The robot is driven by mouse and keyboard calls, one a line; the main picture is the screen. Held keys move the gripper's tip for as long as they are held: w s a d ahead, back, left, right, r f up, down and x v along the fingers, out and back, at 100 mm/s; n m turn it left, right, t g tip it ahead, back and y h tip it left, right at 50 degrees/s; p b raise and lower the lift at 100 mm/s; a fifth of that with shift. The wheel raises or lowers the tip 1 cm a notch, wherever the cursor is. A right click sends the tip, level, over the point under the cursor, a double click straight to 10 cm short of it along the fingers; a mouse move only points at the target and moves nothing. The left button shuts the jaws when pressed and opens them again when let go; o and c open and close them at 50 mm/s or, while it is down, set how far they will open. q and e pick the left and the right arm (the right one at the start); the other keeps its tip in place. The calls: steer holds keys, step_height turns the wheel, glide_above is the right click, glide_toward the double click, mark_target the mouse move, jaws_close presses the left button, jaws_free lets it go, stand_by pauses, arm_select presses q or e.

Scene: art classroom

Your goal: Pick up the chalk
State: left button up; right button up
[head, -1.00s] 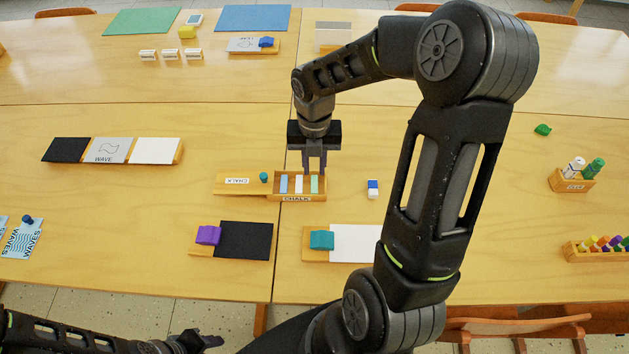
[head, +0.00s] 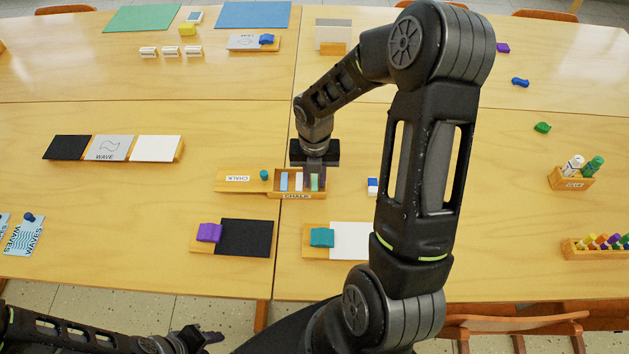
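The wooden chalk box (head: 297,196), labelled CHALK, lies open on the table near the middle. It holds a blue chalk stick (head: 284,182), a white chalk stick (head: 299,182) and a green chalk stick (head: 314,183). My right gripper (head: 314,176) points down into the right end of the box, with its fingers at the green stick. The fingers hide part of that stick, and whether they grip it is unclear. My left gripper (head: 207,338) is low at the bottom left, away from the box, and its opening is unclear.
The box's lid piece (head: 236,179) with a teal knob lies to its left. A blue-and-white eraser (head: 373,186) is to its right. Boards with a purple clip (head: 209,232) and a teal clip (head: 322,237) lie in front. A marker holder (head: 571,180) stands at right.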

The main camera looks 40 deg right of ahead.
steer(key=shift+f, duration=0.6)
steer(key=shift+c, duration=0.3)
jaws_close()
